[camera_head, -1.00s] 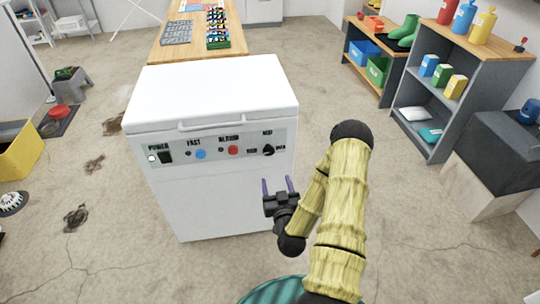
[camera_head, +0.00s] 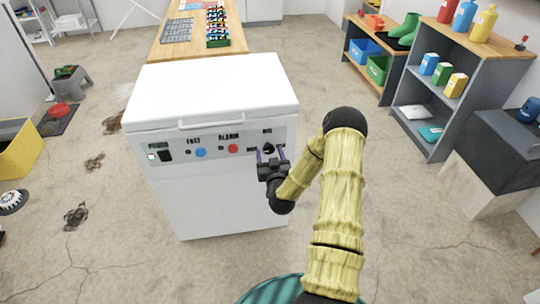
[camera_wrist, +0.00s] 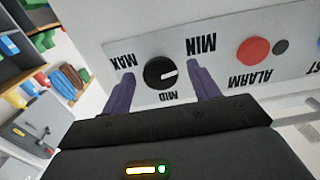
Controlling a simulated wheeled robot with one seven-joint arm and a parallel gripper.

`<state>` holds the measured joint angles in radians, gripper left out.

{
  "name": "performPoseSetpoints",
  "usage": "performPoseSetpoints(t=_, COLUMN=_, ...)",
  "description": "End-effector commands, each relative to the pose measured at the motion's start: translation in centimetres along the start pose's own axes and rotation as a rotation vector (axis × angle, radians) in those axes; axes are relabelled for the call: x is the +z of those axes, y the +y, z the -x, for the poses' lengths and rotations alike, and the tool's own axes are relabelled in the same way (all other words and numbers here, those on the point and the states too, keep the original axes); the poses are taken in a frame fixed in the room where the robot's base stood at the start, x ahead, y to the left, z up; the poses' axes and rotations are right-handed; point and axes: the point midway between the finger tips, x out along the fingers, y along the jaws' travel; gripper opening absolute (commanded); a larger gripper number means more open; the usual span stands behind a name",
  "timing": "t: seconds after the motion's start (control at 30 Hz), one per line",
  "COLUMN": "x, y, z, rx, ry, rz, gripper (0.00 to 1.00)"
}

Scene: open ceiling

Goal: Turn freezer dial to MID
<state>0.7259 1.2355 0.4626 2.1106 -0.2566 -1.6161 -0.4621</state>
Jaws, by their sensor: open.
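The white chest freezer (camera_head: 210,90) stands in front of me, lid shut. Its black dial (camera_head: 268,148) is at the right end of the front panel, partly hidden by my gripper in the head view. My gripper (camera_head: 270,155) is open, its purple fingers pointing at the dial. In the wrist view, which shows the panel upside down, the dial (camera_wrist: 160,73) lies between the fingertips, with a visible gap on each side. Its white pointer points right, toward the MIN side. The MID label (camera_wrist: 168,97) is below the dial and MAX (camera_wrist: 121,61) is to the left.
A red ALARM button (camera_head: 233,148) and a blue FAST button (camera_head: 200,152) sit left of the dial. A wooden table (camera_head: 185,52) stands behind the freezer. Grey shelves (camera_head: 440,110) stand to the right, with clear floor between.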

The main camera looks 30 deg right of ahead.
Motion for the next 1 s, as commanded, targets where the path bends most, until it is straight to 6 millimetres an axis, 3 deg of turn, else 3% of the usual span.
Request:
performPoseSetpoints(t=0.17, x=-0.01, y=0.0, z=0.02, rx=0.0, ry=0.0, rz=0.0, gripper=0.61)
performPoseSetpoints(t=0.4, x=0.01, y=0.0, z=0.05, rx=0.0, ry=0.0, rz=0.0, gripper=0.18)
performPoseSetpoints(t=1.0, x=0.01, y=-0.02, z=0.07, rx=0.0, ry=-0.001, rz=-0.13, gripper=0.17)
